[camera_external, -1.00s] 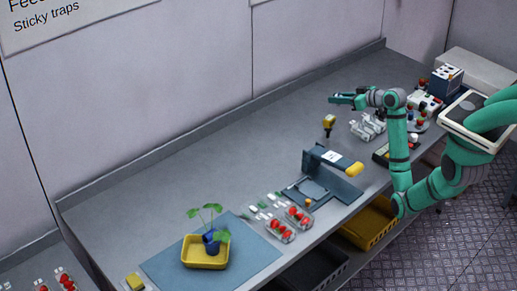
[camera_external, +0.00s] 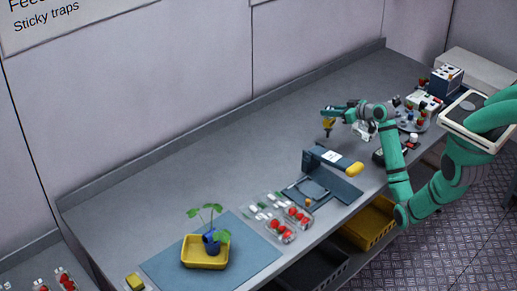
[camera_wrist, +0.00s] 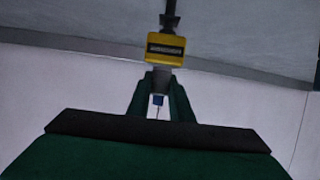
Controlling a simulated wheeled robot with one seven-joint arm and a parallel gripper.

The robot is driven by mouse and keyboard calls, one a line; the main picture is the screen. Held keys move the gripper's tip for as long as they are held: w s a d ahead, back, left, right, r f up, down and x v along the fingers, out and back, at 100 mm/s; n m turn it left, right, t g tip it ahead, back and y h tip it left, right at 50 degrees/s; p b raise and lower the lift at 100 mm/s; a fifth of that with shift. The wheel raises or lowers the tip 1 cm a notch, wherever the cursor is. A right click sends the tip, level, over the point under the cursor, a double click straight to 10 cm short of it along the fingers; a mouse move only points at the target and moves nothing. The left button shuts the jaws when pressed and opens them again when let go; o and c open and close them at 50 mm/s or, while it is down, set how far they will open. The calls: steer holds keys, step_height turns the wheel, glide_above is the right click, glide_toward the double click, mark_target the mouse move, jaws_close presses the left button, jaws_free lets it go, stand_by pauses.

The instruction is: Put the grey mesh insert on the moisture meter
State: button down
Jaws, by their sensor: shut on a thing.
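The yellow moisture meter (camera_external: 328,123) stands upright on the bench on a dark stem. In the wrist view its yellow head (camera_wrist: 166,49) with a dark strip fills the space past my fingertips. My gripper (camera_external: 324,112) is just above the head, pointing toward the wall. In the wrist view my gripper (camera_wrist: 161,82) is shut on a small grey piece, which I take for the grey mesh insert (camera_wrist: 161,77). The insert is right against or very near the meter's head; I cannot tell which. A small blue tip (camera_wrist: 158,100) shows between the fingers. Mesh detail is too small to see.
Berry punnets (camera_external: 280,230) and a yellow tray with a plant (camera_external: 193,252) are at lower left. Racks and boxes crowd the right end. The bench behind the meter is clear.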

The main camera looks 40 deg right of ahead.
steer(key=shift+f, duration=0.15)
steer(key=c, duration=1.6)
jaws_free()
steer(key=shift+s+r, duration=0.15)
steer(key=shift+r, duration=0.1)
steer(key=v, duration=1.1)
steer(key=shift+s+d+r, duration=0.1)
steer(key=shift+s, duration=0.25)
